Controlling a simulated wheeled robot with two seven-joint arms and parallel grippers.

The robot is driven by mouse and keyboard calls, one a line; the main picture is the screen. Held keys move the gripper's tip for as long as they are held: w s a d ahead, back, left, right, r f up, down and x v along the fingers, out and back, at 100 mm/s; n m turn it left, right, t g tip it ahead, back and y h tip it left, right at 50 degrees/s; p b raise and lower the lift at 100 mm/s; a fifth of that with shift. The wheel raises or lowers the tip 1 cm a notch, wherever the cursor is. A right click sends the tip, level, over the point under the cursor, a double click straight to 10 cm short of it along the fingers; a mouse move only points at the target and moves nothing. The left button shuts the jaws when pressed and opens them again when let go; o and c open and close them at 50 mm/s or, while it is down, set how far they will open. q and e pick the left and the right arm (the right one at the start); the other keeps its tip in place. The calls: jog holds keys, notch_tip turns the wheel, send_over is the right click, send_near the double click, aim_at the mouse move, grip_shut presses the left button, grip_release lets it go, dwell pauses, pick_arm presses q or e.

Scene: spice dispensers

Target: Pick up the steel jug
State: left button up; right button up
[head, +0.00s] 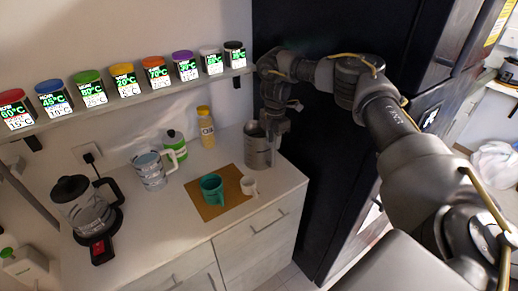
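The steel jug (258,152) stands upright at the back right corner of the white counter, close to the dark tall cabinet. My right arm reaches in from the right, and my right gripper (273,127) points down at the jug's upper right side. The gripper overlaps the jug's rim and handle area in the picture. Its fingers are small and dark here, so I cannot tell whether they are open or closed on the jug. The jug's upper right part is partly hidden by the gripper. My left gripper is not in view.
A patterned mug (151,171), green-labelled bottle (175,146), yellow bottle (206,128) and kettle (85,204) stand farther left. A shelf (140,100) with several spice dispensers runs above.

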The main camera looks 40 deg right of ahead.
aim_at(273, 152)
jog(key=shift+s+f, duration=0.15)
jog(key=shift+f, duration=0.25)
jog(key=shift+f+p, duration=0.55)
jog(key=shift+f, duration=1.85)
jog(key=shift+c, duration=0.5)
grip_shut()
jog(key=shift+r, duration=0.1)
